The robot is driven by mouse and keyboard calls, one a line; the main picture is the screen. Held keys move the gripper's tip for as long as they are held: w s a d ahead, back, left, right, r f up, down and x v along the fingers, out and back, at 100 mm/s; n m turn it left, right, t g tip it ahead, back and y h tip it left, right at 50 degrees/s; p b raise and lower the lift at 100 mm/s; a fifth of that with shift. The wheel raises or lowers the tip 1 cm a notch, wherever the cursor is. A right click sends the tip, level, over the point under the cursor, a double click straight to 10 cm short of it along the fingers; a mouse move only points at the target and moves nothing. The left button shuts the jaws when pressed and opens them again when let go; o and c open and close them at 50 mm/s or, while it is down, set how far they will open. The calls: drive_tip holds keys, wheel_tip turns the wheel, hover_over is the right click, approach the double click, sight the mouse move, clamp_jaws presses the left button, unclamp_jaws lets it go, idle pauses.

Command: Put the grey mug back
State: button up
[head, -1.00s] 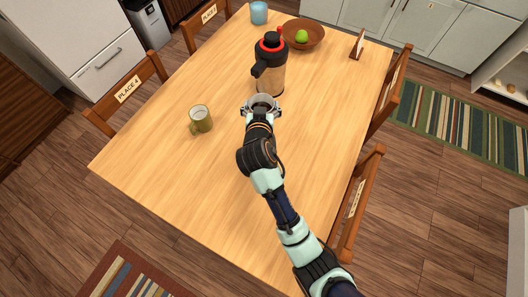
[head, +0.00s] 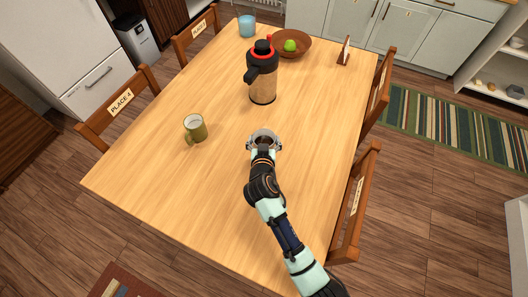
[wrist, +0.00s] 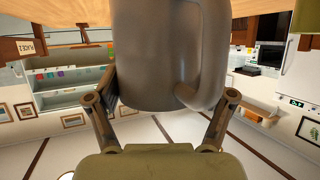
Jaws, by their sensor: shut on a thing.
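The grey mug (wrist: 160,55) fills the top middle of the wrist view, with its handle on the right side. My gripper (wrist: 165,105) is shut on it, one finger on each side. In the head view the mug's pale rim (head: 263,133) shows at my gripper (head: 263,143), near the middle of the table, and its inside looks dark. I cannot tell whether its base touches the table. An olive-green mug (head: 195,128) stands apart to the left, with a pale inside.
A black and wood flask (head: 262,85) with a red ring stands just beyond my gripper. Behind it are a brown bowl (head: 304,50) with a green fruit, a blue cup (head: 246,26) and a small card stand (head: 345,50). The wooden table (head: 190,190) is bare at front left and right.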

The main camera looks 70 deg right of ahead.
drive_tip(key=shift+f+b, duration=0.65)
drive_tip(key=shift+f, duration=2.2)
drive_tip(key=shift+f, duration=0.2)
drive_tip(key=o, duration=1.7)
drive_tip(key=shift+r, duration=0.1)
drive_tip(key=shift+a+r, duration=0.15)
drive_tip(key=shift+r, duration=0.05)
drive_tip(key=p+v, duration=0.1)
drive_tip(key=v, duration=1)
drive_tip(key=shift+s+a+p, duration=0.2)
drive_tip(key=shift+a+p, duration=0.05)
drive_tip(key=shift+p, duration=0.05)
